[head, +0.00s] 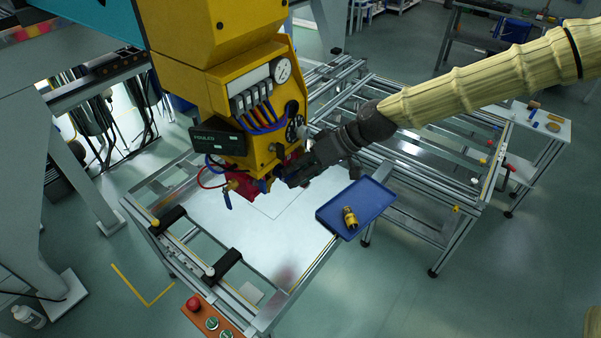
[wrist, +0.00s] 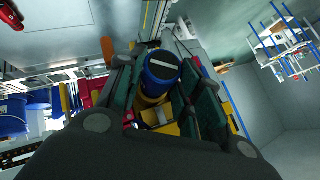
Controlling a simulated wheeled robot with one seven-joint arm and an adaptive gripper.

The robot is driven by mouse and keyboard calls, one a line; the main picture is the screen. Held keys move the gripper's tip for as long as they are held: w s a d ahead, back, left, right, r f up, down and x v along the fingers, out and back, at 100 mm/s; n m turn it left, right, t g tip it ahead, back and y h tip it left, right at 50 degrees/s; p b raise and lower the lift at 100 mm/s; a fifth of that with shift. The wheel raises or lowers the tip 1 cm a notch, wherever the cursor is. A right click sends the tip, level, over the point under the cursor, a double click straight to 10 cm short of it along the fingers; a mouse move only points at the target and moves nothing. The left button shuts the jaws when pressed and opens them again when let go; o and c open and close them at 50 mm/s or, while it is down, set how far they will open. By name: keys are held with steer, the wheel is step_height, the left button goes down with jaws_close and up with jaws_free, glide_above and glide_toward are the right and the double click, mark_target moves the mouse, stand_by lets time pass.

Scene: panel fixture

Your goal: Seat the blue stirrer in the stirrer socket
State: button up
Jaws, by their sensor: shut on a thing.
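My gripper (head: 287,177) is in front of the lower part of the yellow machine panel. In the wrist view, its two dark green-padded fingers (wrist: 160,88) are closed around a blue round-ended piece with a white stripe, which I take for the blue stirrer (wrist: 161,67). Its lower part is hidden between the fingers, with yellow showing below it. In the head view, a small bit of blue (head: 265,186) shows at the fingertips, against the panel. I cannot make out the stirrer socket, nor whether the stirrer touches it.
The yellow panel (head: 262,128) carries a gauge (head: 281,70), cables and a red block (head: 243,185). A blue tray (head: 335,212) to the right holds a yellow and black cylinder (head: 350,217). The white tabletop (head: 225,222) under the panel is mostly bare.

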steer(key=shift+w+a, duration=0.45)
steer(key=shift+a, duration=0.05)
stand_by(0.6)
steer(key=shift+s+d, duration=0.1)
steer(key=shift+s+d, duration=0.95)
steer(key=shift+d, duration=0.3)
steer(key=shift+w+a, duration=0.5)
steer(key=shift+a, duration=0.2)
steer(key=shift+w+a, duration=0.5)
steer(key=shift+a, duration=0.2)
stand_by(2.4)
steer(key=shift+s+d, duration=0.2)
steer(key=shift+s, duration=0.05)
stand_by(0.3)
steer(key=shift+s+d, duration=0.4)
steer(key=shift+d, duration=0.2)
steer(key=shift+s+d, duration=0.35)
steer(key=shift+d, duration=0.2)
steer(key=shift+s, duration=0.1)
